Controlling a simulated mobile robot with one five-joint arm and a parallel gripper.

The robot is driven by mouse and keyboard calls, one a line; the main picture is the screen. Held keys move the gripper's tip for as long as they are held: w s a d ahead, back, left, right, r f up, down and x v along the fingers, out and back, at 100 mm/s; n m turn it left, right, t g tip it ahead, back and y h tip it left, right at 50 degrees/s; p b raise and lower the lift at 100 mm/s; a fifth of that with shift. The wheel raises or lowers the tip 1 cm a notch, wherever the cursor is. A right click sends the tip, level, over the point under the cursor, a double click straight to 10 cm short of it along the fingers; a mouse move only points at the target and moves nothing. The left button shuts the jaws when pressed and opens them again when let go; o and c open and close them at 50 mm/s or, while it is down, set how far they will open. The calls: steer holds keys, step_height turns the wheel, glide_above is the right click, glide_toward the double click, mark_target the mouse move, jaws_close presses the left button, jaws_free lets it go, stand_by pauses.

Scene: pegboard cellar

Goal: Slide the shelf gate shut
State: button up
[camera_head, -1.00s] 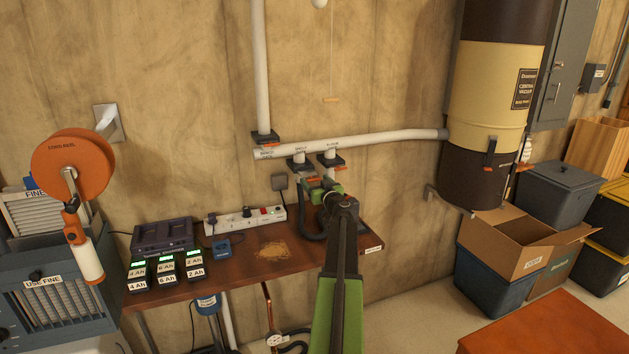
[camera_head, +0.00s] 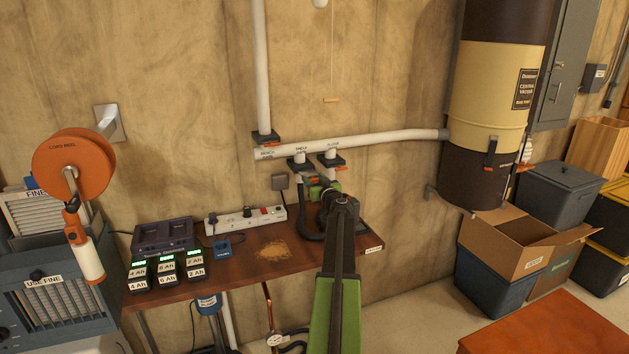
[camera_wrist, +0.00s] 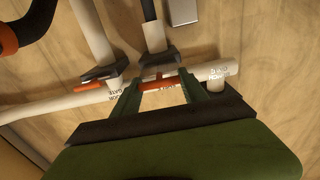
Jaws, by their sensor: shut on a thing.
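The shelf gate (camera_head: 300,163) is a dark block on the middle branch of the white pipe, under its label. In the wrist view its dark body (camera_wrist: 155,61) has a hose running up from it. Its orange handle (camera_wrist: 158,85) sits between the green fingers of my gripper (camera_wrist: 160,90), which is shut on it. In the head view my gripper (camera_head: 315,182) is just below the gate, and the arm partly hides the fingers. How far the gate's slide is in, I cannot tell.
The floor gate (camera_head: 330,161) is close on the right, with its own orange handle. The bench gate (camera_head: 265,138) is at left. Below, the shelf holds a power strip (camera_head: 245,218), a charger (camera_head: 163,236) and several batteries.

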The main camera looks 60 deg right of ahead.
jaws_close()
steer(key=x, duration=0.6)
steer(key=shift+r, duration=0.1)
steer(key=shift+s, duration=0.1)
steer(key=o, duration=1.5)
jaws_free()
steer(key=shift+o, duration=0.2)
steer(key=shift+a, duration=0.1)
